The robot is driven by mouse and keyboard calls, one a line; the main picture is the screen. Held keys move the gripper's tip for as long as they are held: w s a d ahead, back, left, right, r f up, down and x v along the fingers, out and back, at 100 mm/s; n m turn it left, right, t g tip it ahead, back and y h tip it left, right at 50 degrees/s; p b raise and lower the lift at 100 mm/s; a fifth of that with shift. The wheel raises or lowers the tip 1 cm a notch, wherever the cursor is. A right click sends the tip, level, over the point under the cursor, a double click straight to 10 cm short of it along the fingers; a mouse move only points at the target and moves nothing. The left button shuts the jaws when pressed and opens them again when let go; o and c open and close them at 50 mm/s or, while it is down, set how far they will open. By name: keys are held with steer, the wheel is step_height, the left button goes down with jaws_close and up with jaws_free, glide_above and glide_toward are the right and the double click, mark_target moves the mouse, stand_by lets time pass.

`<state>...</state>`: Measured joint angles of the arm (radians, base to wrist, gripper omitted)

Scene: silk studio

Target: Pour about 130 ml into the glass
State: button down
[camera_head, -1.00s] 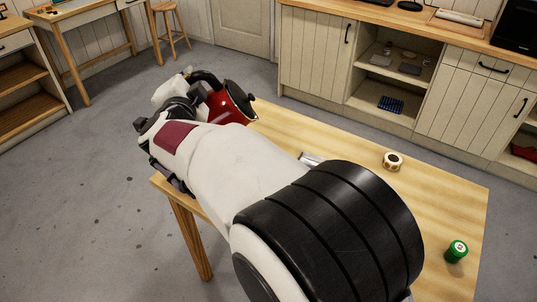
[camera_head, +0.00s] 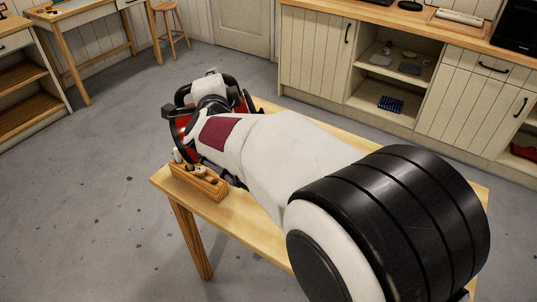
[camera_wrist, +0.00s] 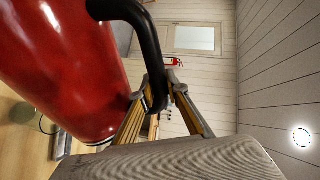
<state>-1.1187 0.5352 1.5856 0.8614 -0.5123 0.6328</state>
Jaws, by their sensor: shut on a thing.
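A red kettle (camera_wrist: 75,65) with a black handle (camera_wrist: 140,25) fills the left of the wrist view and appears tilted there. My gripper (camera_wrist: 158,98) is shut on the handle. In the head view, the kettle (camera_head: 181,128) is mostly hidden behind my gripper (camera_head: 207,100), near the table's left end. I cannot make out the glass for certain. A thin dark curved outline shows low on the left in the wrist view, too unclear to name. Whether liquid is flowing cannot be seen.
A wooden caddy (camera_head: 198,181) with small items stands at the left front edge of the wooden table (camera_head: 254,221), close below my gripper. My arm covers most of the tabletop. A cabinet (camera_head: 315,55) stands behind. The floor to the left is clear.

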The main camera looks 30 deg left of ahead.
mark_target(230, 85)
steer(key=shift+w+d+f+m, duration=0.25)
steer(key=shift+w+d+m, duration=0.25)
steer(key=shift+w+d, duration=0.55)
steer(key=shift+w+d+f+m, duration=0.3)
steer(key=shift+w+d+f, duration=0.05)
steer(key=shift+w, duration=0.05)
steer(key=shift+w+d+f, duration=0.1)
steer(key=shift+f, duration=0.05)
steer(key=shift+y, duration=0.3)
steer(key=shift+s+a+f, duration=0.1)
steer(key=shift+s+a, duration=0.25)
steer(key=shift+f, duration=0.1)
steer(key=shift+w+d+f+m+g+p, duration=0.3)
steer(key=shift+w+d+f+m+p, duration=0.1)
steer(key=shift+m, duration=0.1)
stand_by(1.6)
